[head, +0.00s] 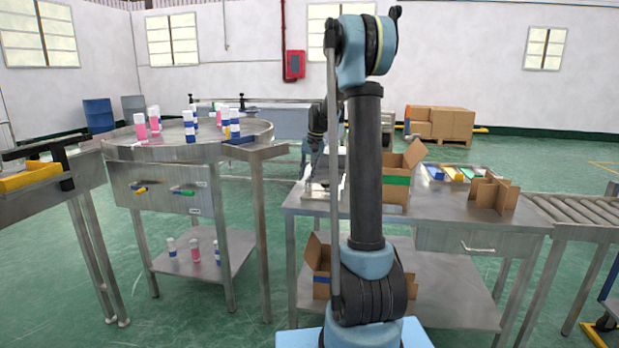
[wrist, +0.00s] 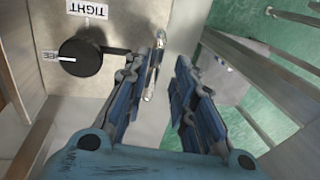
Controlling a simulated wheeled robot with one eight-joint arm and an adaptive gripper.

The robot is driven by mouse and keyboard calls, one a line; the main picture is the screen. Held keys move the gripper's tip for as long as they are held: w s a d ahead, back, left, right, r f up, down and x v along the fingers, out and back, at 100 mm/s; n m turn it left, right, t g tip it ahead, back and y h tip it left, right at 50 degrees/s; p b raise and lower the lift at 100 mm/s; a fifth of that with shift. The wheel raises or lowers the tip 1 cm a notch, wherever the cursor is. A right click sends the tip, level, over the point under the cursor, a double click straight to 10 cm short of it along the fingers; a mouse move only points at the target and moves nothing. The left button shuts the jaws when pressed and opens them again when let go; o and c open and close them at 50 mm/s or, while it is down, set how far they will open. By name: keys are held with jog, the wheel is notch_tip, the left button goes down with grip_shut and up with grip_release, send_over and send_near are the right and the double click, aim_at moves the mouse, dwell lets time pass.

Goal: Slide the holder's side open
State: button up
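In the wrist view my gripper (wrist: 171,50) is open, its two fingers apart and pointing up the picture. A short shiny metal piece (wrist: 152,84) shows between them, close against the left finger; I cannot tell whether it touches. Left of the fingers is a grey metal surface (wrist: 125,25) with a black round knob (wrist: 81,55), its white pointer turned left. A "TIGHT" label (wrist: 88,10) lies above the knob, and another label is partly covered by it. I cannot tell for sure which part is the holder's side. In the head view my arm covers much of the work spot.
A metal table (head: 465,228) bears an open carton (head: 397,190), a cardboard divider (head: 490,195) and a tray of coloured pieces (head: 458,174). A round table (head: 165,147) with several spray cans stands left. A roller conveyor (head: 580,210) is right. Green floor lies between the tables.

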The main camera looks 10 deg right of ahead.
jog(key=shift+d, duration=0.15)
jog(key=shift+r, duration=0.2)
notch_tip(320, 180, up, 11)
jog(key=d, duration=0.2)
jog(key=shift+s, duration=0.3)
jog(key=shift+r, duration=0.1)
